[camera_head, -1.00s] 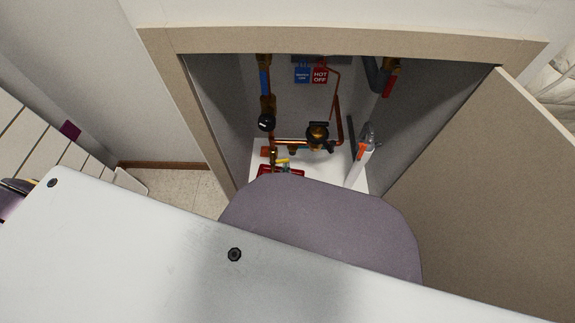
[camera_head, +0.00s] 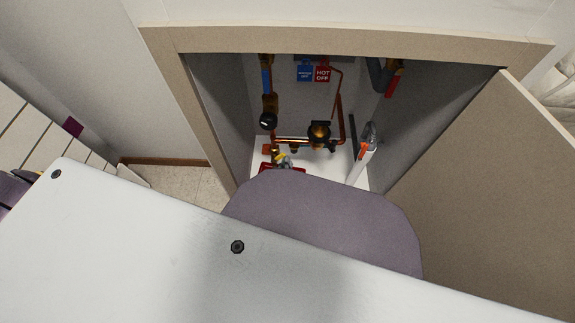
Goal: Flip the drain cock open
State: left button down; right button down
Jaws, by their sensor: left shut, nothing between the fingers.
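The copper pipework (camera_head: 305,140) is inside the open closet, at the top middle of the head view. A small yellow lever (camera_head: 279,156), which looks like the drain cock's handle, is at the lower left of the pipework. It is tilted in the picture. A small grey form that looks like the tip of my left gripper (camera_head: 286,163) is right beside the lever. It appears shut, with nothing seen held; whether it touches the lever is too small to tell. My own body hides the rest of it. My right gripper is not in view.
The closet's frame (camera_head: 195,120) and side walls leave a narrow opening. The open door (camera_head: 500,190) stands at the right. A white upright object with an orange part (camera_head: 362,158) stands right of the pipes. A red thing (camera_head: 268,168) lies below the lever.

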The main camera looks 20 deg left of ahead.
aim_at(281, 157)
pick_arm(q)
jog(key=shift+a+r, duration=0.2)
jog(key=shift+r, duration=0.2)
jog(key=shift+s+a+r+n+h+p, duration=0.2)
jog(key=shift+a+r+n, duration=0.15)
jog(key=shift+a+r, duration=0.25)
jog(key=shift+s+a+r+n+h+p, duration=0.15)
jog(key=shift+a+r+n, duration=0.2)
jog(key=shift+a+r, duration=0.2)
jog(key=shift+a, duration=0.1)
jog(key=shift+w, duration=0.1)
dwell(0.4)
